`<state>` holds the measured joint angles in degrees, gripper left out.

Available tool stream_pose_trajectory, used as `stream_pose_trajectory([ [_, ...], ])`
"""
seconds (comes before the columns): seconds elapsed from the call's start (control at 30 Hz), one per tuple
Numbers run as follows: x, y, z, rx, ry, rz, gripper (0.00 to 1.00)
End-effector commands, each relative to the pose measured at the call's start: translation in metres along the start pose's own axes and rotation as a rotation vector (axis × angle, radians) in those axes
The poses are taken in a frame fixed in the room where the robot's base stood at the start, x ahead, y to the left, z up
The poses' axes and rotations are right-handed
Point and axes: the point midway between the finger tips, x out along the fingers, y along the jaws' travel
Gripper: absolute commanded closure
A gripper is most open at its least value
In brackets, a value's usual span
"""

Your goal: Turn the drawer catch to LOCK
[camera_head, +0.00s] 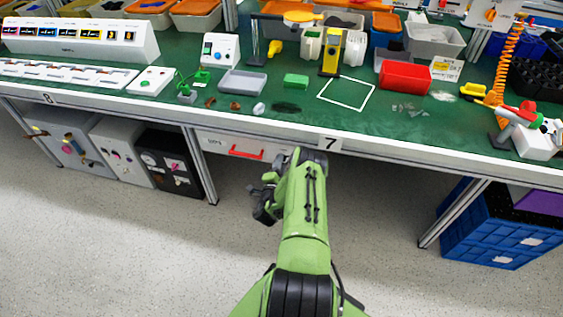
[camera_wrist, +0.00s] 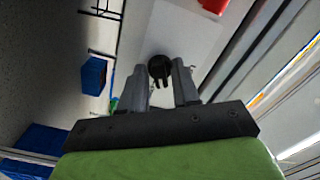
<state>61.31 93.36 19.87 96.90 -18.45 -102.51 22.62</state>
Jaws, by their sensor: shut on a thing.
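The drawer catch is a dark round knob (camera_wrist: 160,66) with a raised grip on a pale drawer front, seen in the wrist view. My gripper (camera_wrist: 161,77) has its two grey fingers on either side of the knob's grip and is shut on it. The fingertips partly cover the knob, and I cannot read any LOCK mark or which way it points. In the head view, the white drawer front (camera_head: 219,145) hangs under the workbench edge, left of the number 7 label. My own arm hides the catch there.
A red drawer handle (camera_head: 247,152) is close to the catch; it also shows in the wrist view (camera_wrist: 213,5). The green bench top (camera_head: 330,120) overhangs the drawer. A bench leg (camera_head: 203,170) stands to the left, blue crates (camera_head: 490,235) to the right. The floor in front is clear.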

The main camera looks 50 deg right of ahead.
Motion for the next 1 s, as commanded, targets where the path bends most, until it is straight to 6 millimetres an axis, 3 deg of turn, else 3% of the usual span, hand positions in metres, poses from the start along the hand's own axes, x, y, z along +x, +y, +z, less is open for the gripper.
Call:
stream_pose_trajectory([
  [1.0, 0.0000, -0.0013, -0.0010, -0.907, 0.000, 0.001, 1.00],
])
